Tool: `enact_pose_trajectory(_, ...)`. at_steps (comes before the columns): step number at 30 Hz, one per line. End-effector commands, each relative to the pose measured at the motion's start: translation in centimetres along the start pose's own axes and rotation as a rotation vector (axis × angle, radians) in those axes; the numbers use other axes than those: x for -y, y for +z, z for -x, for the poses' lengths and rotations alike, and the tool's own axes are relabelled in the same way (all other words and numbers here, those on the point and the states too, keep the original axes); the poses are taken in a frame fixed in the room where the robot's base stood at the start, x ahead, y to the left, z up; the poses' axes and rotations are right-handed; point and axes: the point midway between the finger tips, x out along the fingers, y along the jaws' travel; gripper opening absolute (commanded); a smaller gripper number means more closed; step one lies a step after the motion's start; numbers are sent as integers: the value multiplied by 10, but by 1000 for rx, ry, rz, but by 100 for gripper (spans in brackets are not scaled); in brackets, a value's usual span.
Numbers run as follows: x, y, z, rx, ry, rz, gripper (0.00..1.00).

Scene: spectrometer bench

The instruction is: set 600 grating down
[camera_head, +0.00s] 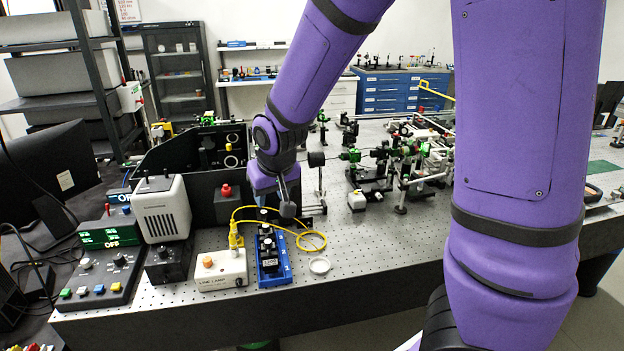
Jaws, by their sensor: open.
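My gripper (287,206) points down over the bench, just behind and to the right of a blue holder (283,271). Its jaws are open, though the picture shows them small and partly overlapping. The blue holder carries dark upright pieces with knobs (268,242) and a small pale label at the front. I cannot read a number on any of them, so I cannot tell which is the 600 grating. A black open-topped housing (178,160) with round ports stands behind and to the left of my gripper.
Left of the holder stand a cream lamp box (221,270) with a yellow cable (311,233) and a white vented unit (162,212). A small white dish (319,266) lies to the right. Optics mounts (372,175) crowd the bench behind. The front right bench top is clear.

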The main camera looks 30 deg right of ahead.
Motion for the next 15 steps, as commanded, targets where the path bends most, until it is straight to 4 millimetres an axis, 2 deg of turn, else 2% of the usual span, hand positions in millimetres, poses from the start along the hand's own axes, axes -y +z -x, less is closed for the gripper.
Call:
enact_pose_trajectory(5, -9, 4, 22, -1, -18, -15, 44)
enact_pose_trajectory(8, -19, 10, 50, -5, -38, -29, 44)
enact_pose_trajectory(15, -46, 42, 126, -17, -71, -41, 44)
